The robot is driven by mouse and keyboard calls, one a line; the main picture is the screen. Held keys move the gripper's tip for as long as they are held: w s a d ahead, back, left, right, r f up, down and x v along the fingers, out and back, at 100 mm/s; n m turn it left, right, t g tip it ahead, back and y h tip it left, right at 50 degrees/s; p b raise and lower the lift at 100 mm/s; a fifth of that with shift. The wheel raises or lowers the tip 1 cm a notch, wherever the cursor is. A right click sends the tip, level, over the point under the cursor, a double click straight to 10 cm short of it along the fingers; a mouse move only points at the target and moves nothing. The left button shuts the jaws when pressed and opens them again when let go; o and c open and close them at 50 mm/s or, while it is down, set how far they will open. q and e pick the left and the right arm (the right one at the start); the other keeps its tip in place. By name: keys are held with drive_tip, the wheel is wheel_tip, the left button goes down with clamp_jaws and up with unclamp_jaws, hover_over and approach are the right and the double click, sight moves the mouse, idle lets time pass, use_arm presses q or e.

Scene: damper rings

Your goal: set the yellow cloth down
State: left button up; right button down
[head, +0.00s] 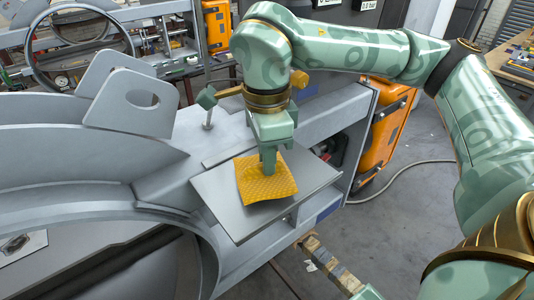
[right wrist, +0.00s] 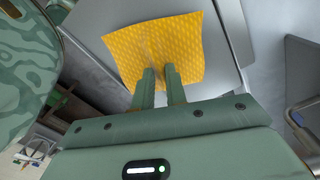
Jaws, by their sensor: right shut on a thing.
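The yellow cloth (head: 277,183) is a textured square over a flat grey plate (head: 222,207) in the head view. My right gripper (head: 269,170) points down at the middle of the cloth and is shut on it. In the right wrist view the cloth (right wrist: 186,38) spreads beyond the two fingers of the right gripper (right wrist: 160,75), with a pinched fold between them. The cloth lies on or very close to the plate; I cannot tell whether all of it touches. My left gripper is not in view.
The plate sits on a grey metal frame beside a large grey ring (head: 205,245). A bolt with an olive knob (head: 207,98) stands behind the plate. Orange cases (head: 386,133) stand to the right. A cable (head: 400,165) lies on the floor.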

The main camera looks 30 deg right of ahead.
drive_tip(key=shift+f+b, duration=0.35)
drive_tip(key=shift+f, duration=0.3)
drive_tip(key=shift+f, duration=0.2)
drive_tip(key=c, duration=1.3)
unclamp_jaws()
drive_tip(key=shift+c, duration=0.2)
drive_tip(key=c, duration=0.4)
drive_tip(key=shift+r, duration=0.15)
drive_tip(key=shift+r+p, duration=0.55)
drive_tip(key=shift+r, duration=0.1)
